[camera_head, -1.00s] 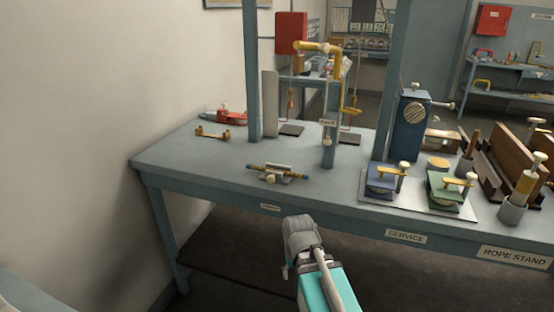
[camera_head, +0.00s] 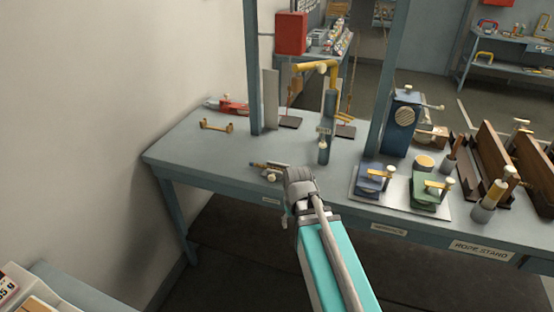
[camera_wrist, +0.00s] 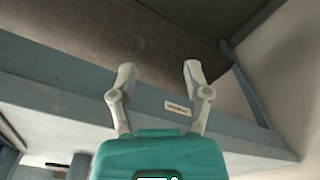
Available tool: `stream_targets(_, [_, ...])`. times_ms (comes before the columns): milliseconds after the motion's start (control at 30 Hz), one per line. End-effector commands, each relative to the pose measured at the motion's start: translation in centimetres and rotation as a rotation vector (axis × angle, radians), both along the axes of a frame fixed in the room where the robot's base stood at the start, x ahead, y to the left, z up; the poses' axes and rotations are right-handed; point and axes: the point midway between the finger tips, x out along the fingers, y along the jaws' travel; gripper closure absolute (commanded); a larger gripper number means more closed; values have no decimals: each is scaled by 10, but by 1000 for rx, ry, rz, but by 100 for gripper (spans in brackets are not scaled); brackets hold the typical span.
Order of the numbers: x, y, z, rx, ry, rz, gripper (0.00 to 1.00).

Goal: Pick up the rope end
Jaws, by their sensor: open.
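A short brown rod-like piece, possibly the rope end (camera_head: 257,165), lies across a small pale metal holder on the near part of the bench. I cannot tell for sure that it is rope. Its right part is hidden behind my gripper (camera_head: 300,178) in the head view. My gripper appears in front of the bench's near edge, and its fingertips are hard to make out there. In the wrist view my gripper (camera_wrist: 157,76) is open, with nothing between its two fingers. The bench's front edge with a small label (camera_wrist: 178,108) lies behind the fingers there.
The blue-grey bench (camera_head: 205,165) has uprights and a yellow-topped stand (camera_head: 323,145) behind the piece. A brass bracket (camera_head: 216,125) lies at the back left. Blue (camera_head: 372,180) and green (camera_head: 430,188) clamps stand on a plate at the right. The bench's left part is mostly clear.

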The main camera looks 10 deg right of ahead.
Motion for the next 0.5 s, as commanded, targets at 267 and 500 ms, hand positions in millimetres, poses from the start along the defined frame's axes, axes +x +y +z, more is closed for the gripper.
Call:
stream_targets(267, [23,-4,60,-5,-1,91,37])
stream_targets(500, [68,-15,102,-14,5,288,37])
